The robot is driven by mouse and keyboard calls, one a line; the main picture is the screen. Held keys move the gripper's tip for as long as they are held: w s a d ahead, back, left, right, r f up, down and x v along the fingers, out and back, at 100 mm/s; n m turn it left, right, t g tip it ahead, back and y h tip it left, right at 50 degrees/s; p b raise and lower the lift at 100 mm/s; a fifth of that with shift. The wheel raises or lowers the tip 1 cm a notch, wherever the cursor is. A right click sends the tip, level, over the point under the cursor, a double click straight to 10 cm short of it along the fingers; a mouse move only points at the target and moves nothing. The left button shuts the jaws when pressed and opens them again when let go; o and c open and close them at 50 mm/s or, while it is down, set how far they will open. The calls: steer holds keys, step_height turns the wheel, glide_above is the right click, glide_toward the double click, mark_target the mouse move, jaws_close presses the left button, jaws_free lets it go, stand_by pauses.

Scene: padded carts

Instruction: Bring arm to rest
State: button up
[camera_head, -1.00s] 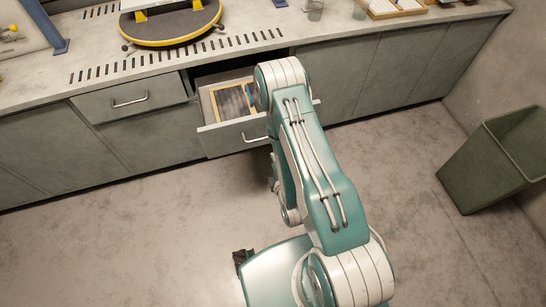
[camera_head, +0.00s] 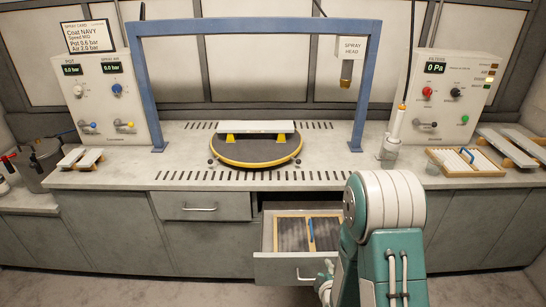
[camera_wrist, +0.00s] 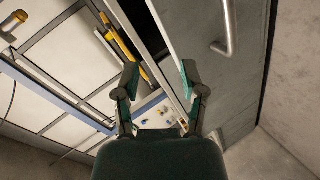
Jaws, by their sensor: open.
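My arm (camera_head: 385,230) rises at the right of the drawer in the head view, its teal and white links hiding part of the drawer's right side. A small part of my gripper (camera_head: 326,280) shows at the arm's left edge, near the right end of the drawer handle (camera_head: 306,274); contact cannot be told. In the wrist view my gripper (camera_wrist: 158,76) is open, its two dark fingers apart with nothing held between them. A metal handle (camera_wrist: 227,28) on a grey panel shows up and right of the fingers, apart from them.
The open drawer (camera_head: 283,266) holds a wood-framed filter (camera_head: 294,234) with a blue strip. The counter (camera_head: 330,178) above carries a round yellow-rimmed turntable (camera_head: 256,153), a blue frame (camera_head: 137,85), and control boxes at left (camera_head: 108,98) and right (camera_head: 447,95). Floor shows at lower left.

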steer(key=s+r+m+g, duration=0.2)
steer(key=r+m, duration=0.2)
steer(key=r, duration=0.5)
steer(key=s+r+m+g, duration=0.2)
steer(key=r+m, duration=0.1)
steer(key=r, duration=0.7)
steer(key=s+r+m+g, duration=0.1)
steer(key=s+r+m, duration=0.2)
steer(key=s, duration=0.6)
steer(key=s+r+m+g, duration=0.2)
steer(key=s+r+m, duration=0.1)
steer(key=s+r, duration=0.4)
steer(key=s, duration=0.3)
steer(key=shift+s+r+m+g, duration=0.3)
steer(key=shift+r, duration=0.1)
